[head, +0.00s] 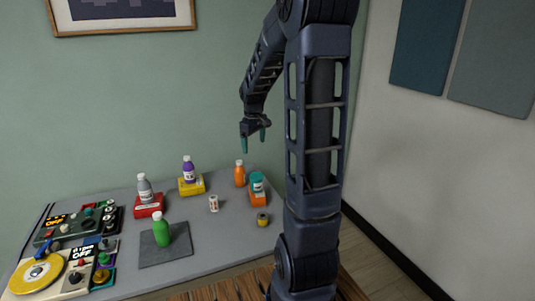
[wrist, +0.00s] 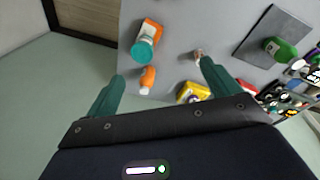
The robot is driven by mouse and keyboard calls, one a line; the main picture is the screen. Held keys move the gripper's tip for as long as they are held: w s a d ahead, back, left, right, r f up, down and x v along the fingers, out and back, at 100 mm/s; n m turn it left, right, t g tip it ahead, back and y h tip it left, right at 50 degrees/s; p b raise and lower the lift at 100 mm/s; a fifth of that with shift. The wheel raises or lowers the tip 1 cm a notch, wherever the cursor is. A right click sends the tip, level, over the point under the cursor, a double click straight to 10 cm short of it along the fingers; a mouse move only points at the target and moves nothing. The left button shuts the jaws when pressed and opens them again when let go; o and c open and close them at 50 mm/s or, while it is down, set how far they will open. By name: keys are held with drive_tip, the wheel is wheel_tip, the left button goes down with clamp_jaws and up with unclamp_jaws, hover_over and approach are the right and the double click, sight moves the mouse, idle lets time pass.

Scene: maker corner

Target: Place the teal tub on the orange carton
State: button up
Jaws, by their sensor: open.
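The teal tub (head: 257,181) has a white label and appears to stand upright on top of the orange carton (head: 258,198), near the right side of the table. In the wrist view the tub's round lid (wrist: 142,49) covers one end of the orange carton (wrist: 154,30). My gripper (head: 254,138) is open and empty, well above the table and apart from the tub. Its two teal fingers (wrist: 163,72) are spread wide in the wrist view, with nothing between them.
An orange bottle (head: 239,174) stands just left of the tub. A small white spool (head: 213,203) and a yellow-and-dark roll (head: 263,219) are nearby. A purple bottle (head: 189,170) stands on a yellow box, a grey bottle (head: 145,188) on a red box, and a green bottle (head: 161,231) on a dark mat.

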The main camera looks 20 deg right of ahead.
drive_tip(key=s+a+r+m+t, duration=0.1)
drive_tip(key=s+r+m, duration=0.1)
drive_tip(key=s, duration=0.7)
drive_tip(key=s+a+r+m+t, duration=0.1)
drive_tip(key=s+a+r+m, duration=0.1)
drive_tip(key=s, duration=0.7)
drive_tip(key=s+a+r+m+t, duration=0.1)
drive_tip(key=s+r, duration=0.3)
drive_tip(key=s, duration=0.5)
drive_tip(key=shift+a+r+m, duration=0.15)
drive_tip(key=shift+a+m, duration=0.35)
drive_tip(key=shift+a, duration=0.2)
